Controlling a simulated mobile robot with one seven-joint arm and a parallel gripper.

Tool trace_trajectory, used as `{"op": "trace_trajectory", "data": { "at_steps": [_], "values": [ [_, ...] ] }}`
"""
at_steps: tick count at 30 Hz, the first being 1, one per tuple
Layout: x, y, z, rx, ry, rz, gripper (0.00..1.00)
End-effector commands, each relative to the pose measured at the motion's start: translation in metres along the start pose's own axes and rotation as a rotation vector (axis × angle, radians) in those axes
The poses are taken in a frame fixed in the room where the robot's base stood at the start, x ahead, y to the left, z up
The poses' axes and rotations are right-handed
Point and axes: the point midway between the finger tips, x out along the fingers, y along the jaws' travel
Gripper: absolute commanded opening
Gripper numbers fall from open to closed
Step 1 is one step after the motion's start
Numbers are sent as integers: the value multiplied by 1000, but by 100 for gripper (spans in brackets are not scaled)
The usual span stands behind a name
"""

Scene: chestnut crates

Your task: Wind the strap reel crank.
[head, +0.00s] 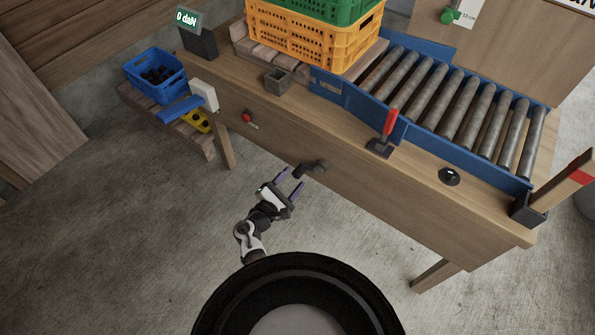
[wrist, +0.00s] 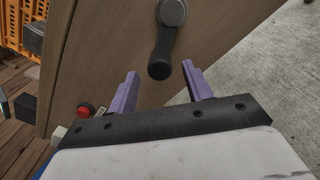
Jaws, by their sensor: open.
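The strap reel crank (head: 318,166) is a dark hub with a short black handle on the front panel of the wooden bench. In the wrist view the crank handle (wrist: 160,58) hangs down from a grey round hub (wrist: 172,12). My gripper (head: 291,180) is open and empty, just in front of the handle. In the wrist view its two purple fingers (wrist: 160,88) stand to either side of the handle's lower end, with gaps on both sides. I cannot tell whether the handle's tip lies between the fingertips in depth.
The wooden bench (head: 350,190) carries a roller conveyor (head: 455,110), a red-handled lever (head: 388,125) and stacked crates (head: 300,38). A red button (head: 247,117) sits on the front panel, left of the crank. A blue crate (head: 155,90) stands lower left. The floor in front is clear.

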Motion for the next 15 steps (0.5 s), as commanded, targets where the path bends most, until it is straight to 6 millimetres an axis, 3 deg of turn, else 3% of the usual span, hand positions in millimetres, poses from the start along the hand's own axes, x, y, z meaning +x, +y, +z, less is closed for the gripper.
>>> {"op": "trace_trajectory", "data": {
  "at_steps": [6, 15],
  "values": [
    [31, 0, 0, -1, -1, -1, 50],
    [40, -1, 0, -1, 0, 0, 50]
  ]
}}
